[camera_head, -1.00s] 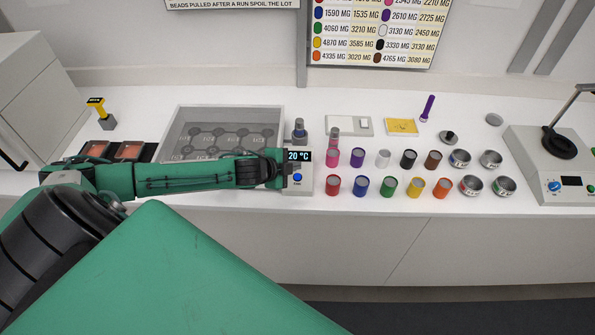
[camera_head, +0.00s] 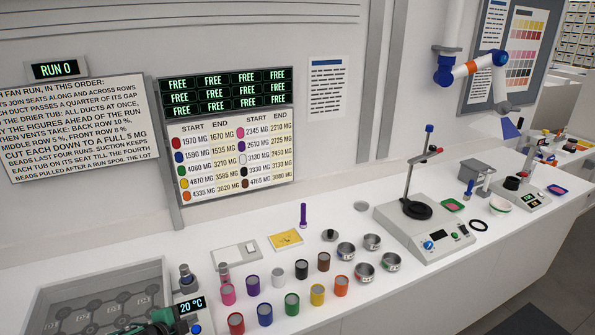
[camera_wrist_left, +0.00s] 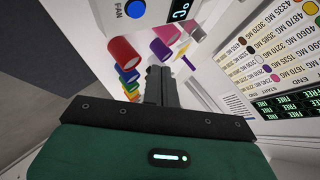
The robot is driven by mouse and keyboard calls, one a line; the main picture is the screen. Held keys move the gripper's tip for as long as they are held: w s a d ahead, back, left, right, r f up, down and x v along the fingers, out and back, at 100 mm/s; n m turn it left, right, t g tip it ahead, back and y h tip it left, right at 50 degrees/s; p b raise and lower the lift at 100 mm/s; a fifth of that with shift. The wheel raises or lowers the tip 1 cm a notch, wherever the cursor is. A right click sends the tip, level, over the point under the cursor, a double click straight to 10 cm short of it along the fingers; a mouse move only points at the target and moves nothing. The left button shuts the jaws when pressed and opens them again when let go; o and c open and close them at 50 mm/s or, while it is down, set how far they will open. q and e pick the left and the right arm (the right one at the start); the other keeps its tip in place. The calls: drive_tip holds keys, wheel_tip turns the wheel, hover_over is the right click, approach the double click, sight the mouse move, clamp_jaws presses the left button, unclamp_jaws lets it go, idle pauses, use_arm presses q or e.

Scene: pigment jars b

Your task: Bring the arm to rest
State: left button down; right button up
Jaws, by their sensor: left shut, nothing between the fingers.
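My left gripper (camera_head: 172,318) shows at the lower left of the head view, its green and black end beside the white fan box with the 20 °C display (camera_head: 192,305). In the left wrist view the dark fingers (camera_wrist_left: 160,82) are together, with nothing seen between them. Beyond them, a red jar (camera_wrist_left: 124,50), a purple jar (camera_wrist_left: 160,47) and several other coloured jars show apart from the fingers. Most of my left arm is outside the head view. My right gripper is not in view.
The grey tub (camera_head: 150,268) with hexagonal seats lies under and behind my left gripper. Two rows of coloured jars (camera_head: 292,303) and several metal bowls (camera_head: 346,250) stand to the right. A stand with a base (camera_head: 428,238) is further right. Bare counter lies at the front right of the jars.

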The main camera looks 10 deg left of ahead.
use_arm(q)
drive_tip(key=s+d+n+g+y, duration=0.1)
drive_tip(key=s+d+n+g, duration=0.2)
drive_tip(key=s+d+n, duration=0.8)
drive_tip(key=s+d+r+n+g+y, duration=0.15)
drive_tip(key=s+g, duration=0.25)
drive_tip(key=s, duration=1.4)
wheel_tip(320, 180, down, 38)
drive_tip(key=s+f+g+b, duration=0.1)
drive_tip(key=g+b, duration=0.1)
drive_tip(key=b, duration=0.4)
drive_tip(key=s+a+f+b, duration=0.1)
drive_tip(key=s+f+b, duration=0.1)
drive_tip(key=s+f, duration=0.7)
drive_tip(key=s+a+f+g+b, duration=0.1)
drive_tip(key=s+a+f+b, duration=0.1)
drive_tip(key=s+f, duration=0.7)
wheel_tip(320, 180, down, 5)
drive_tip(key=shift+s+a+r+b, duration=0.1)
drive_tip(key=shift+s+a+b, duration=0.05)
drive_tip(key=shift+s+b, duration=0.25)
drive_tip(key=shift+m, duration=0.25)
